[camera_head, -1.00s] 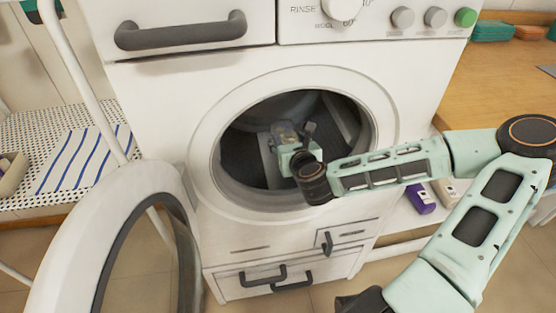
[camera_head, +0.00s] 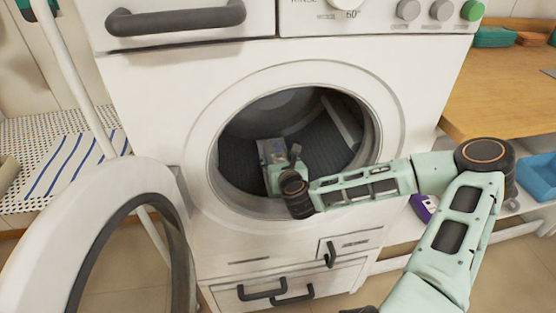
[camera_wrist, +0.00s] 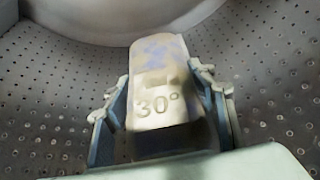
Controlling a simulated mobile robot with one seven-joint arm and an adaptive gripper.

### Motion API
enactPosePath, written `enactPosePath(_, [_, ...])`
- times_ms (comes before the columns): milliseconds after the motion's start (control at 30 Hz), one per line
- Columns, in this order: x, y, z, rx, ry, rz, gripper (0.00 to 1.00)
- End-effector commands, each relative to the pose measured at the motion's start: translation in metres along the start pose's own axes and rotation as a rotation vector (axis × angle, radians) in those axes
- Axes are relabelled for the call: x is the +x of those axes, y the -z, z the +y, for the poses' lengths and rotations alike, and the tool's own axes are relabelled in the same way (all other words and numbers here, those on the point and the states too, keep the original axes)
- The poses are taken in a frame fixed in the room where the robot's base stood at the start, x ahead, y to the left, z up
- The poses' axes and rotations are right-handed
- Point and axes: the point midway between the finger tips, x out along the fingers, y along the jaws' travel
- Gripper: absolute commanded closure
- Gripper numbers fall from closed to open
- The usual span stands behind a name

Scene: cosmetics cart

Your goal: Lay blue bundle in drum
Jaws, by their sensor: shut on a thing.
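The washing machine's drum (camera_head: 235,150) is open, dark and ribbed inside in the head view. Its perforated metal wall (camera_wrist: 50,110) fills the wrist view. My gripper (camera_head: 280,168) is inside the drum opening, low and left of its middle. In the wrist view my gripper (camera_wrist: 160,98) is shut on a pale block-like bundle (camera_wrist: 158,60) with bluish markings and a "30°" label. In the head view the bundle (camera_head: 271,150) looks grey, partly hidden by the gripper. I cannot tell whether it touches the drum wall.
The round door (camera_head: 62,240) hangs open at the left. The opening's white rim (camera_head: 205,130) surrounds my wrist. A wooden counter (camera_head: 510,95) is at the right, with a purple box (camera_head: 424,206) and a blue tray (camera_head: 540,178) below. The drum's right side is free.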

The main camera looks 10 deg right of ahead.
Motion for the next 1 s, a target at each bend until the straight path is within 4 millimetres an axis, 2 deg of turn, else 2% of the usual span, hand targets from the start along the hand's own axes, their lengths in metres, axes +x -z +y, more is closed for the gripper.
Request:
enactPosePath(67, [0.001, 0.002, 0.000, 0.000, 0.000, -0.001, 0.78])
enactPosePath(100, [0.001, 0.002, 0.000, 0.000, 0.000, 0.000, 0.46])
enactPosePath(233, [0.001, 0.002, 0.000, 0.000, 0.000, 0.000, 0.32])
enactPosePath(567, [0.000, -0.001, 0.000, 0.000, 0.000, 0.000, 0.31])
enactPosePath(667, [-0.008, -0.001, 0.000, 0.000, -0.002, 0.001, 0.31])
enactPosePath(767, [-0.024, -0.002, 0.000, 0.000, -0.001, 0.001, 0.31])
enactPosePath(1000, [-0.079, -0.004, 0.000, 0.001, -0.002, 0.003, 0.31])
